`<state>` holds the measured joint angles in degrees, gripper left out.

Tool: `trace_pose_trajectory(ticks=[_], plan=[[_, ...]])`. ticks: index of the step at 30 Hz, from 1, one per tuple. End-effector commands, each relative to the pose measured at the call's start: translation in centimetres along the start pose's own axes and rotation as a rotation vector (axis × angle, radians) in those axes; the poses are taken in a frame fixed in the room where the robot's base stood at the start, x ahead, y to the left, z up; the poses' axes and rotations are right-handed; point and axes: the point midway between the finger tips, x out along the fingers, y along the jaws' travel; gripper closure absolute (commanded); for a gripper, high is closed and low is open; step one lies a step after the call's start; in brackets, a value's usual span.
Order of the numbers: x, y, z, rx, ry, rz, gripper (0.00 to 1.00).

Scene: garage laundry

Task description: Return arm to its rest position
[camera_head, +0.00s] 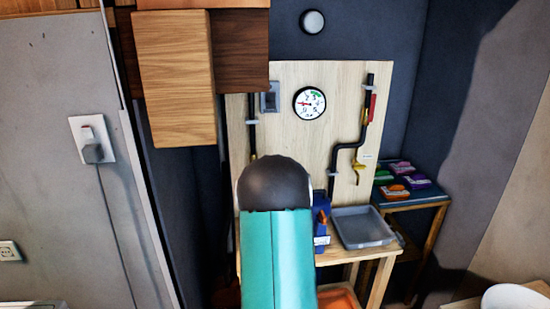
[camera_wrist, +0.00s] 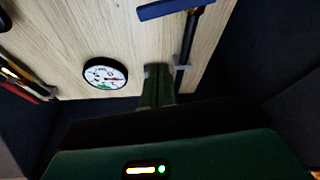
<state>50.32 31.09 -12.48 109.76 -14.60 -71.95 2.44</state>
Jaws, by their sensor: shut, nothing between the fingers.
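My arm rises through the lower middle of the head view, with a teal link and a dark rounded joint in front of the pale wooden board (camera_head: 330,85). My gripper is hidden behind the arm there. In the wrist view my gripper (camera_wrist: 158,75) shows as narrow greenish fingers close together, shut and empty. It lies across the view of the wooden board (camera_wrist: 130,38), to the right of the round gauge (camera_wrist: 104,74) and beside a black pipe (camera_wrist: 188,45). I cannot tell its distance from the board.
In the head view, a workbench carries a grey tray (camera_head: 364,228) and a blue object (camera_head: 321,220). A side table (camera_head: 415,203) at right holds several colourful packs. A wooden cabinet (camera_head: 174,75) hangs at upper left. A wall socket (camera_head: 92,139) holds a plug.

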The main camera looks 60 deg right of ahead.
Motion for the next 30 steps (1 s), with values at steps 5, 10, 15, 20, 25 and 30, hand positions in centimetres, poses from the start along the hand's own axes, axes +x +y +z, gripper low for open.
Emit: trace_pose_trajectory(ticks=[5,10,15,20,25,30], plan=[[-1.9,-0.1,0.0,0.001,0.000,-0.001,1.00],[-2.2,0.0,0.0,0.000,0.001,-0.001,1.00],[-2.2,0.0,0.0,0.000,0.000,-0.001,1.00],[-2.3,0.1,0.0,0.000,0.000,0.000,1.00],[-2.3,0.1,0.0,0.000,0.000,-0.001,1.00],[-1.8,-1.8,-1.4,0.018,-0.035,-0.017,1.00]])
